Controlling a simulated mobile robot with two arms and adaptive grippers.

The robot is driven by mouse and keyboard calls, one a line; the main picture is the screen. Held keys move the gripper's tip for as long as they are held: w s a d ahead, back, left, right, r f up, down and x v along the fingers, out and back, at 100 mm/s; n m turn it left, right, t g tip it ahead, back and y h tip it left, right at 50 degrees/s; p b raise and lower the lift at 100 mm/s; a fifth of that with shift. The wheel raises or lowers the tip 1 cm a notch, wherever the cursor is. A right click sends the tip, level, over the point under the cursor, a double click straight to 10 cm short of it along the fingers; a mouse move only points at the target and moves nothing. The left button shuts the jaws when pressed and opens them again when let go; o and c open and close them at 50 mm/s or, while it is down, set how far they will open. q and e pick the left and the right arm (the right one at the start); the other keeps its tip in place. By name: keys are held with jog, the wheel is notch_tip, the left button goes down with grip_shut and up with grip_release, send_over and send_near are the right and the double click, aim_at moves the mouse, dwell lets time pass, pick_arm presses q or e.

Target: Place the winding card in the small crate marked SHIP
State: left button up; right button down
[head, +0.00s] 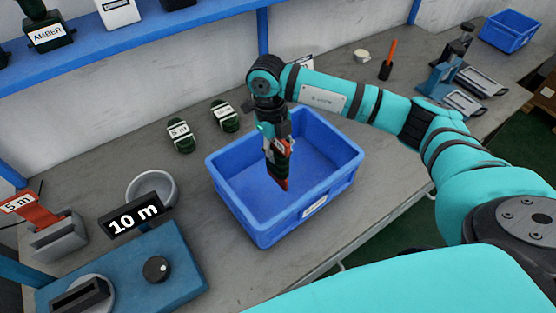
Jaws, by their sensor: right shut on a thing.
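The winding card (283,182) appears as a red and dark green piece with a white label, hanging end-down in my right gripper (278,150). My right gripper is shut on it, over the inside of a blue crate (241,222) on the bench. The card's lower end seems to be within the crate's outline; I cannot tell if it touches the floor. The crate has a white label on its front wall, too small to read. My left gripper is not in view.
A grey bowl (152,188), a blue machine with a 10 m sign (135,217) and a red 5 m card in a grey holder (60,240) stand left. Another blue crate (508,32) is far right.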

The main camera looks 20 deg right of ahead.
notch_tip(320, 180, down, 4)
jog(key=shift+r+p, duration=0.15)
jog(key=shift+p, duration=0.25)
jog(key=shift+f, duration=0.25)
jog(key=c, duration=1.4)
grip_release()
jog(key=shift+r, duration=0.1)
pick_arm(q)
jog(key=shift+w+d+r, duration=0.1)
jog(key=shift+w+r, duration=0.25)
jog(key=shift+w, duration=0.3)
